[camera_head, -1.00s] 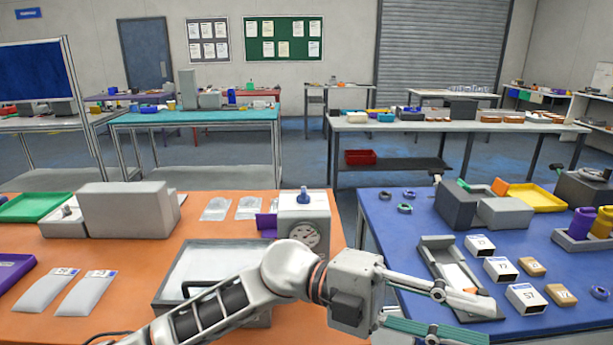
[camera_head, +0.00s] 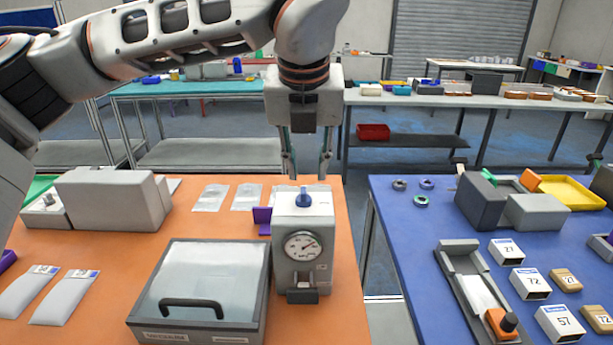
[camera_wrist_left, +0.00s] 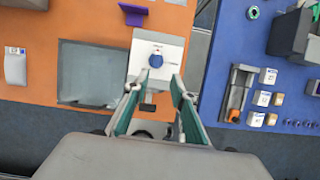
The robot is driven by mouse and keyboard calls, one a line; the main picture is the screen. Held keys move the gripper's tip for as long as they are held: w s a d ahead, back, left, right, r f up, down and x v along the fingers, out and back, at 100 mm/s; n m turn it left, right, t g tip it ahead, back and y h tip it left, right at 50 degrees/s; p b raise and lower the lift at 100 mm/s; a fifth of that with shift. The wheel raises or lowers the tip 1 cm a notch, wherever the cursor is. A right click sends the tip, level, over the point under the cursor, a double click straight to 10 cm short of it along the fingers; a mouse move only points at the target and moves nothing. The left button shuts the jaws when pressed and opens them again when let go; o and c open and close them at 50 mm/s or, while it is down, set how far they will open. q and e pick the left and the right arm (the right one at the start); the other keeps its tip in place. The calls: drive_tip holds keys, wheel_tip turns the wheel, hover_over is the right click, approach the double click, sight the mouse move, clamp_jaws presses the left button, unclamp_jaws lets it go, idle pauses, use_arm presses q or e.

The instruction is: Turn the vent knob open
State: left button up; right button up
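The blue vent knob (camera_head: 303,197) sits on top of a grey box (camera_head: 305,265) with a round gauge (camera_head: 304,246) on its front. The knob also shows in the left wrist view (camera_wrist_left: 156,60). My left gripper (camera_head: 307,172) points down above and behind the knob in the head view, its fingers apart with nothing between them. In the left wrist view the open fingers (camera_wrist_left: 155,88) point toward the knob, which lies just beyond the tips; I see no contact. My right gripper is not in view.
A glass-lidded case (camera_head: 205,285) with a black handle stands left of the gauge box. A purple piece (camera_head: 262,215) is beside the box. A grey block (camera_head: 110,198) and pouches lie on the orange table. A gap separates it from the blue table (camera_head: 400,250).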

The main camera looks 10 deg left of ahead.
sight(303, 190)
use_arm(q)
drive_tip(key=shift+w+a+p+x, duration=0.15)
drive_tip(key=shift+x, duration=1.05)
drive_tip(key=shift+w+a+p+x, duration=0.15)
drive_tip(key=shift+a+x, duration=0.05)
drive_tip(key=shift+x, duration=1)
drive_tip(key=shift+w+a+p+x, duration=0.1)
drive_tip(key=shift+a+p+x, duration=0.05)
drive_tip(key=shift+x, duration=1.05)
drive_tip(key=shift+r, duration=0.2)
clamp_jaws()
